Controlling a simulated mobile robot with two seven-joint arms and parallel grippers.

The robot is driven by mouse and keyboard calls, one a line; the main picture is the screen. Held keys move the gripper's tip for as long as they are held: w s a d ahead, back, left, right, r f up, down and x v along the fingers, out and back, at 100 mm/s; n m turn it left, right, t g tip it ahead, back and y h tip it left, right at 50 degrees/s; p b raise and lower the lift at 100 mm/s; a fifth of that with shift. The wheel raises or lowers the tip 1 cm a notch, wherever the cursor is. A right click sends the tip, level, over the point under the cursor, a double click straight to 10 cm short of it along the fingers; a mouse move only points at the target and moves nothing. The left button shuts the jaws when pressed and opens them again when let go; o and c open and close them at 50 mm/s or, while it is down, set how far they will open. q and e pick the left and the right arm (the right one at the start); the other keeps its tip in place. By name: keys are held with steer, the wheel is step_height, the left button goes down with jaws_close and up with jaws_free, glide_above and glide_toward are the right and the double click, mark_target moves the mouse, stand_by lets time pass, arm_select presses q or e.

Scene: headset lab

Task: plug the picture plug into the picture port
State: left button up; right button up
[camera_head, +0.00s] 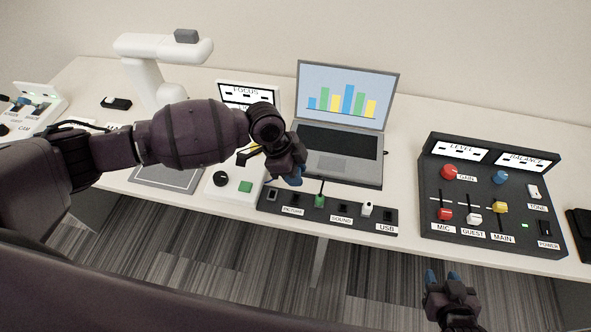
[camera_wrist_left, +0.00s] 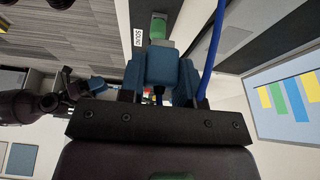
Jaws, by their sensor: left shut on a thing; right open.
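My left gripper (camera_head: 291,180) is above the dark port strip (camera_head: 333,213), near its PICTURE label (camera_head: 293,211). In the left wrist view, my left gripper (camera_wrist_left: 160,75) is shut on a blue plug (camera_wrist_left: 159,64); a blue cable (camera_wrist_left: 211,45) shows to the right. In the head view I cannot tell the plug from the blue fingertips. The picture port (camera_head: 296,198) is a dark slot above the PICTURE label; the wrist view does not show it clearly. My right gripper (camera_head: 447,277) is open and empty in front of the table edge.
A green plug (camera_head: 319,200) and a white plug (camera_head: 367,208) stand on the strip near the SOUND and USB labels. A laptop (camera_head: 340,140) stands behind. A control box with a green button (camera_head: 245,187) is left, a mixer panel (camera_head: 488,205) right.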

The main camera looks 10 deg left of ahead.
stand_by(0.3)
arm_select(q)
steer(key=shift+f+b, duration=0.4)
steer(key=shift+f, duration=0.4)
steer(key=shift+f+b, duration=1.3)
steer(key=shift+f, duration=1.3)
